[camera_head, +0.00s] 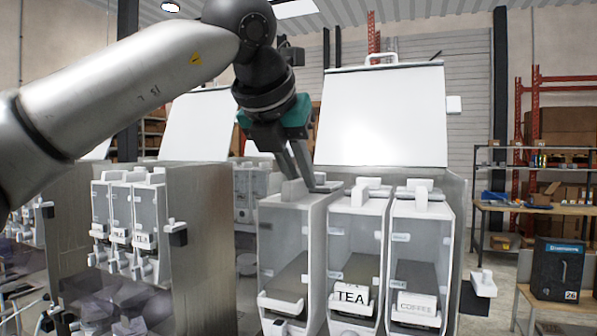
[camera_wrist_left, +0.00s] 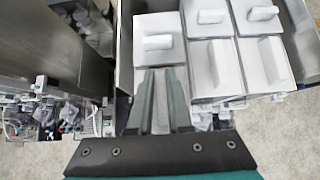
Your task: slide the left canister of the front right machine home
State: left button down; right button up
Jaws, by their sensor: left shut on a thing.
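The front right machine has a row of three clear-fronted canisters. Its left canister (camera_head: 284,250) has no readable label; beside it stand the TEA canister (camera_head: 353,265) and the COFFEE canister (camera_head: 417,270). My left gripper (camera_head: 308,186) points down at the top of the left canister and is shut at its upright lid handle. The left canister looks apart from the TEA canister by a gap. How far it sticks out I cannot tell. My right gripper is out of view.
The machine's raised white lid (camera_head: 381,115) stands behind the canisters. Another machine (camera_head: 195,215) with small canisters stands to the left. In the left wrist view, neighbouring white lids (camera_wrist_left: 218,68) lie close to the right of my fingers. A workbench (camera_head: 545,210) is at the far right.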

pick_arm(q)
jog(key=shift+f+b, duration=0.5)
jog(key=c, duration=0.8)
grip_release()
jog(key=shift+o, duration=0.2)
jog(key=shift+f, duration=0.15)
jog(key=b+v, duration=0.1)
jog(key=v, duration=1.4)
jog(key=shift+s, duration=0.2)
